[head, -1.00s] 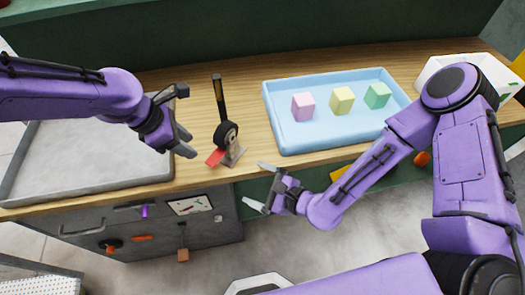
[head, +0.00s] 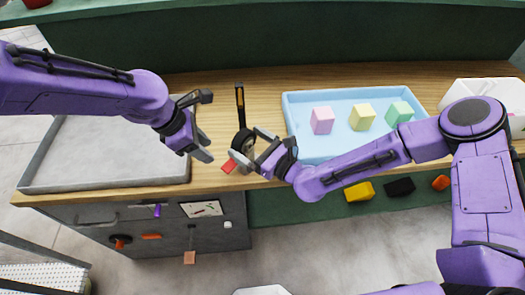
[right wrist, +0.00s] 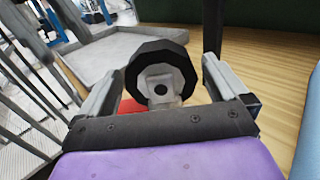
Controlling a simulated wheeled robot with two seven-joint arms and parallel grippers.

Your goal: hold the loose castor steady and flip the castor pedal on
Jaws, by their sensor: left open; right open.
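The castor (head: 241,143) stands upright near the front edge of the wooden bench, with a black wheel, a dark upright post and a red pedal (head: 229,166) low at its front left. In the right wrist view the black wheel (right wrist: 147,66) and its grey bracket show between the fingers, and the red pedal (right wrist: 130,106) is partly hidden. My right gripper (head: 250,150) is open, its fingers on either side of the castor; contact cannot be told. My left gripper (head: 207,147) is open and empty, left of the castor and apart from it.
A blue tray (head: 288,120) with pink, yellow and green blocks stands to the right. A grey tray (head: 110,184) lies to the left. A white bin (head: 490,90) stands at the far right. A grey cabinet front with handles (head: 150,240) is below the bench edge.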

